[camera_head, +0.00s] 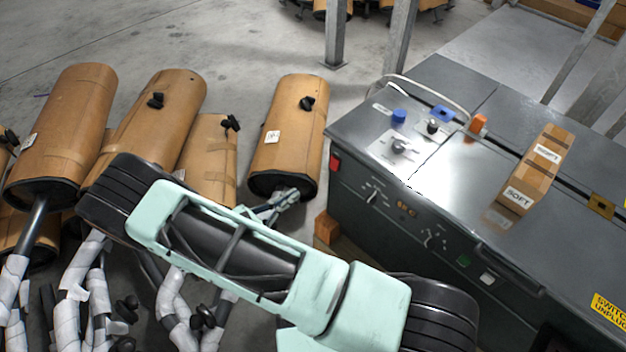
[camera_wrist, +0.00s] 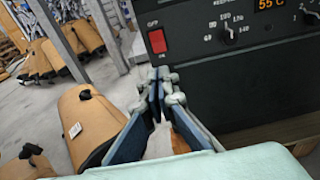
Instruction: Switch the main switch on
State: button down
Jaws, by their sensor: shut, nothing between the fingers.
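The main switch is a red rocker (camera_wrist: 158,41) with OFF above it and ON below it, on the front panel of a dark machine. In the head view the red switch (camera_head: 335,163) sits at the panel's upper left corner. My gripper (camera_wrist: 160,75) is shut and empty, its fingertips together just below the switch in the wrist view. I cannot tell whether the tips touch the panel. In the head view my gripper (camera_head: 287,196) is partly hidden by my arm, left of and below the switch.
Several brown wrapped mufflers (camera_head: 290,135) stand close on the left. A brown block (camera_head: 326,227) is below the panel. Grey posts (camera_head: 398,40) rise behind.

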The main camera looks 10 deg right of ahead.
jog(key=b+x, duration=0.2)
jog(key=x, duration=1.1)
jog(key=shift+w+d, duration=0.15)
jog(key=shift+d, duration=0.15)
jog(key=shift+w+d+f+h+b, duration=0.2)
jog(key=shift+d+h+b, duration=0.1)
jog(key=shift+b, duration=0.5)
jog(key=shift+a, duration=0.15)
send_near(333, 168)
jog(key=s+a+f, duration=0.3)
jog(key=s+a, duration=0.1)
jog(key=a, duration=0.1)
jog(key=shift+r+p, duration=0.2)
jog(key=shift+p, duration=0.2)
